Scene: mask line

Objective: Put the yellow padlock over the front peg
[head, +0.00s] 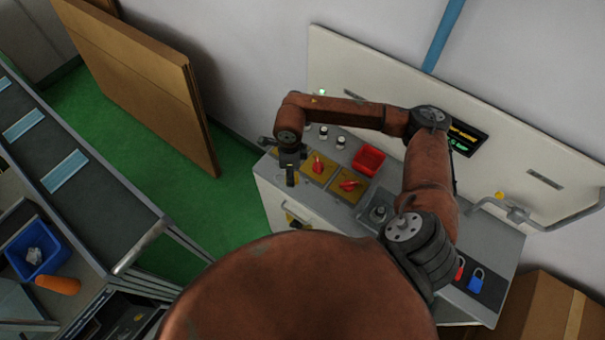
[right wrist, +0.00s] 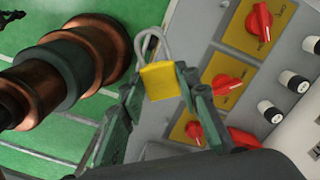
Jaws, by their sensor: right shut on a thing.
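The yellow padlock (right wrist: 160,82) shows in the right wrist view between the two fingers of my right gripper (head: 291,176), its grey shackle loop pointing up in the picture. The gripper is shut on its body. In the head view this gripper hangs at the left end of the grey control cabinet, and the padlock is hidden or too small to make out. Below it, a yellow plate (head: 297,221) with a dark part sits on the cabinet's front face. I cannot tell whether that part is the front peg. My left gripper is not in view.
Red rotary switches (head: 348,185) on yellow plates and a red tray (head: 369,160) are on the cabinet top. A blue padlock (head: 475,283) lies at its right end. A conveyor (head: 90,190) stands at left, with green floor (head: 232,185) between.

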